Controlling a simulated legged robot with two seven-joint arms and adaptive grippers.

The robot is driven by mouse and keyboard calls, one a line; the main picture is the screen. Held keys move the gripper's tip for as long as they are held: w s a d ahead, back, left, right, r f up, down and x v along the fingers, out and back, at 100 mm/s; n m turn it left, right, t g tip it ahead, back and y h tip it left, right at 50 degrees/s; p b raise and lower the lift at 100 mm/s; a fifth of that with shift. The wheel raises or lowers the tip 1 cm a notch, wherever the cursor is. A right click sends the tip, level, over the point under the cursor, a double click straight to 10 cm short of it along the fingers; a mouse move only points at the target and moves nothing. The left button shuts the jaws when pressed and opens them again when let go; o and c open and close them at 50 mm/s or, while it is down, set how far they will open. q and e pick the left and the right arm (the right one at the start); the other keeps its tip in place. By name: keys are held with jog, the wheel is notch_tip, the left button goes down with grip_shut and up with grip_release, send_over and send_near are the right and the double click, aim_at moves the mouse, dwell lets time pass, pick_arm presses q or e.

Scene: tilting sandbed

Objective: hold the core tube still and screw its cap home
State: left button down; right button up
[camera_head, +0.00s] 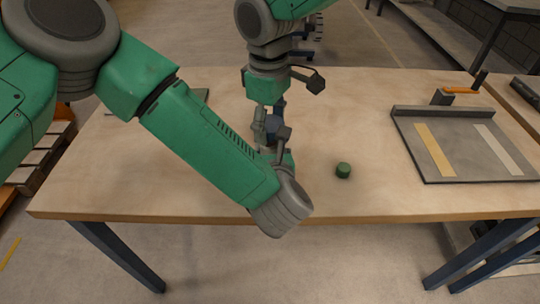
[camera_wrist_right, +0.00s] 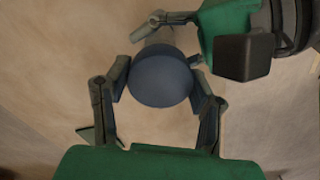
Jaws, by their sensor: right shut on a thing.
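My right gripper (camera_head: 274,128) points down over the table in the middle of the head view. In the right wrist view, the fingers of my right gripper (camera_wrist_right: 160,88) close on both sides of a round blue cap (camera_wrist_right: 160,77). The cap shows as a small dark blue patch in the head view (camera_head: 273,125). My left gripper (camera_head: 280,152) reaches in just below it, partly behind my left wrist. Its fingers (camera_wrist_right: 160,24) show beyond the cap in the right wrist view. The core tube is mostly hidden under the cap and between the grippers, so the left grip is unclear.
A short dark green cylinder (camera_head: 343,170) stands on the wooden table (camera_head: 340,110), right of the grippers. A grey tray (camera_head: 440,160) with a yellow and a pale strip lies at the right. An orange-handled item (camera_head: 461,91) is behind it. Bare tabletop lies between.

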jog(key=m, duration=0.4)
jog(key=shift+w+r, duration=0.1)
jog(key=o, duration=1.3)
jog(key=shift+r, duration=2.25)
jog(key=o, duration=0.5)
jog(key=shift+o, duration=0.2)
